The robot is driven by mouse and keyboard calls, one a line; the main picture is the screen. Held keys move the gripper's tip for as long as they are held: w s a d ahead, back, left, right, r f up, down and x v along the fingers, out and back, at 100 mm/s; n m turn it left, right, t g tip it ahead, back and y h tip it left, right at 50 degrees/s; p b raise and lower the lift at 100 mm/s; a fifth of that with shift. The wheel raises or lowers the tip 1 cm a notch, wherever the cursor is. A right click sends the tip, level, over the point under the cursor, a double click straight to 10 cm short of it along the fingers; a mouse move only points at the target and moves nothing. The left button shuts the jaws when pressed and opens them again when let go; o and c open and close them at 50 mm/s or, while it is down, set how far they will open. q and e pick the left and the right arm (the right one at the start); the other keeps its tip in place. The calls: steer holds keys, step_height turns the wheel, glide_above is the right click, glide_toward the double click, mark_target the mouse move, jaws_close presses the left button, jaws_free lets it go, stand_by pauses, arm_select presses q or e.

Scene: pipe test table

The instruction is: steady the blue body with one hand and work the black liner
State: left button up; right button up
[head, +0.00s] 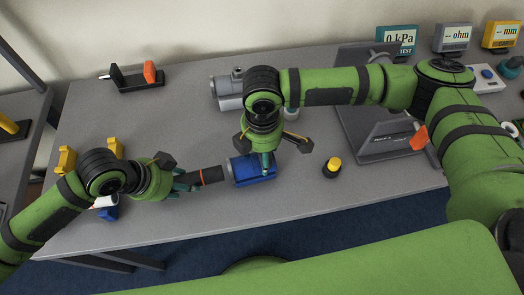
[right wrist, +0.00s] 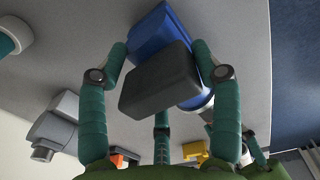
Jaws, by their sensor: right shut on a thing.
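A black-and-yellow button (head: 332,167) is to the right. Yellow blocks (head: 66,160) flank my left wrist.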

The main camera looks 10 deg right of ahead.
arm_select(q)
steer(key=shift+r, duration=0.1)
arm_select(e)
steer(key=shift+s+d+f, duration=0.15)
steer(key=shift+s+f, duration=0.15)
steer(key=shift+f, duration=0.05)
arm_select(q)
steer(key=shift+r, duration=3.9)
arm_select(e)
steer(key=o, duration=1.5)
arm_select(q)
steer(key=shift+w, duration=0.1)
arm_select(e)
steer(key=shift+w, duration=0.25)
steer(key=shift+r, duration=0.25)
